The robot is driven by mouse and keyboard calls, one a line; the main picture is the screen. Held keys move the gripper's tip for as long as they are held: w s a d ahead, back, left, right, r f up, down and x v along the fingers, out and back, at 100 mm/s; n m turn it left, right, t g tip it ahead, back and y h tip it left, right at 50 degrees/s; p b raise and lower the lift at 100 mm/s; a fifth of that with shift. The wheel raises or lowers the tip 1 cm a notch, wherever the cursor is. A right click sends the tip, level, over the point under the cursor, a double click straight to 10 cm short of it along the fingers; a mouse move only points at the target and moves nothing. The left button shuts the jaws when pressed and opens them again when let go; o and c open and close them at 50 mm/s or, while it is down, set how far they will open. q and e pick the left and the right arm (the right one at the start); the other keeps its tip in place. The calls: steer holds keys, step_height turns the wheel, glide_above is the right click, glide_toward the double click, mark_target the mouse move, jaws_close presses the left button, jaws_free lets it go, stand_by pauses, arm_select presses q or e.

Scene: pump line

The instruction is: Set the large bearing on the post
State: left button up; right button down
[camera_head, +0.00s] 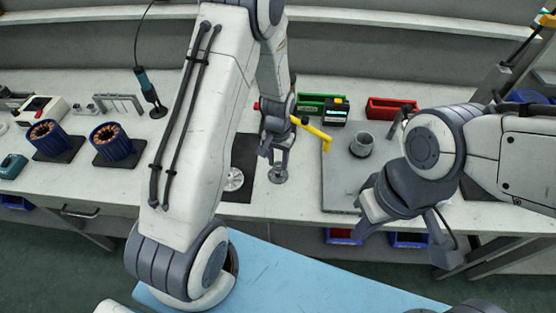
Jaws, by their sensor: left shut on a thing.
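My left gripper (278,163) points down over the bench and is shut on a small round metallic part (278,176), which looks like a bearing. The part is low at the right edge of a dark mat (241,196); I cannot tell whether it touches the surface. A light round metal disc (234,180) lies on the mat to its left, partly beside my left arm. A short grey cylinder (361,146), possibly the post, stands upright on a grey plate (337,181) to the right. My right gripper (408,227) is in front of the plate, fingers apart, seemingly empty.
A yellow bent tool (325,138) reaches over the plate's left edge. Green (310,101) and red (391,107) bins and a black box (336,114) stand behind. Two blue copper-wound parts (112,143) stand at left. My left arm hides the bench's middle.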

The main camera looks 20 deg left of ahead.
arm_select(q)
steer(key=shift+f+b, duration=0.55)
steer(key=shift+f, duration=0.3)
stand_by(1.2)
steer(key=o, duration=1.4)
steer(key=shift+r, duration=0.1)
step_height(320, 180, up, 6)
steer(key=p, duration=0.5)
